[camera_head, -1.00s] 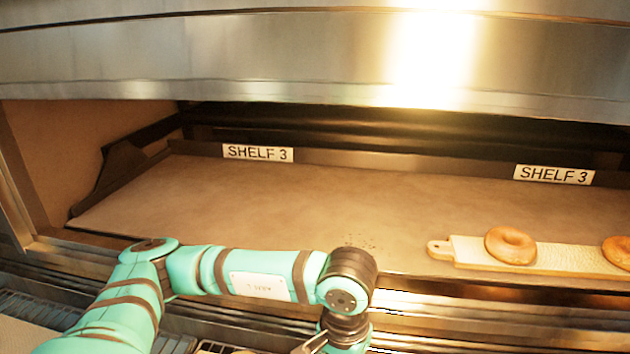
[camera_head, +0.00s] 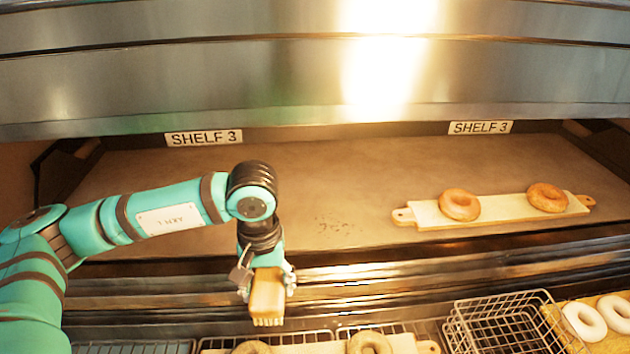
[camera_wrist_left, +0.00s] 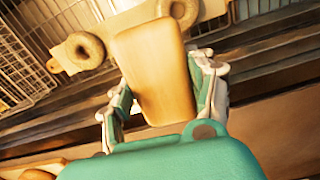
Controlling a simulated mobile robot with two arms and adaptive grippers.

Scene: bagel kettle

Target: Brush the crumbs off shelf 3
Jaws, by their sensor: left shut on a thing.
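Shelf 3 (camera_head: 290,180) is a wide brown deck inside the oven, marked by two "SHELF 3" labels. A small patch of dark crumbs (camera_head: 335,224) lies on it near the front edge, left of the bagel board. My left gripper (camera_head: 266,284) is shut on a wooden brush (camera_head: 267,297) with pale bristles pointing down. It holds the brush in front of the shelf's front edge, left of the crumbs and apart from them. In the left wrist view the brush's wooden body (camera_wrist_left: 155,70) sits between the fingers. My right gripper is not in view.
A wooden board (camera_head: 490,209) with two browned bagels lies on the shelf right of the crumbs. Below are a wire basket (camera_head: 512,322), pale rings (camera_head: 584,322) on a board, and more bagels (camera_head: 370,343). The shelf's left part is clear.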

